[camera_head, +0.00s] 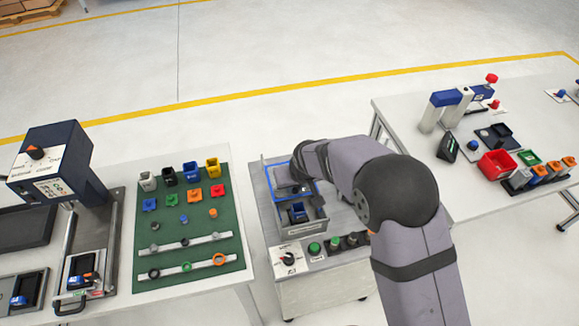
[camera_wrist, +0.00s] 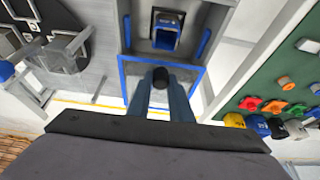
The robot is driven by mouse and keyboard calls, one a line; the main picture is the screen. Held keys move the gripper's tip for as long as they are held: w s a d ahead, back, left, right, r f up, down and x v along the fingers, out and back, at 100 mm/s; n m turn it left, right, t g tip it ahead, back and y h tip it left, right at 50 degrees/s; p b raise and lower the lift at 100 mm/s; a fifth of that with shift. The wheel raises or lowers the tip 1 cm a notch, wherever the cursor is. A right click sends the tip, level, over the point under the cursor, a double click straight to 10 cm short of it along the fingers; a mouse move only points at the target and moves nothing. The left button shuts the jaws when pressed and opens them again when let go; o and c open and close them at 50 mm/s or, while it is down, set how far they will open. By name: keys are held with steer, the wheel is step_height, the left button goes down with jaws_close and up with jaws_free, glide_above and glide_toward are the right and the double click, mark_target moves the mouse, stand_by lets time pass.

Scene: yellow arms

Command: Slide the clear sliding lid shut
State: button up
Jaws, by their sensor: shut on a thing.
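The clear sliding lid (camera_head: 268,178) has a blue frame and lies over the far part of a grey box (camera_head: 296,231) on a small cart. In the wrist view, the lid's blue frame (camera_wrist: 126,78) surrounds my fingers. My gripper (camera_wrist: 160,88) is shut on the lid's black knob (camera_wrist: 160,75). The near part of the box is uncovered. My wrist hides part of the lid in the head view.
A panel with a dial (camera_head: 288,259) and several buttons stands at the cart's near edge. A green mat (camera_head: 180,222) with small coloured parts lies on the left table. The right table (camera_head: 400,110) holds bins and fixtures. Gaps separate the cart from both tables.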

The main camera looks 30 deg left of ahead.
steer(key=shift+s+d, duration=0.75)
steer(key=shift+s, duration=0.05)
steer(key=shift+s+d, duration=0.7)
stand_by(0.5)
steer(key=shift+s+d, duration=0.8)
steer(key=shift+s+d+b, duration=0.2)
steer(key=shift+b, duration=0.1)
steer(key=shift+s+d, duration=0.65)
steer(key=shift+s+d+b, duration=0.2)
steer(key=shift+d+b, duration=0.05)
steer(key=shift+b, duration=0.1)
stand_by(0.3)
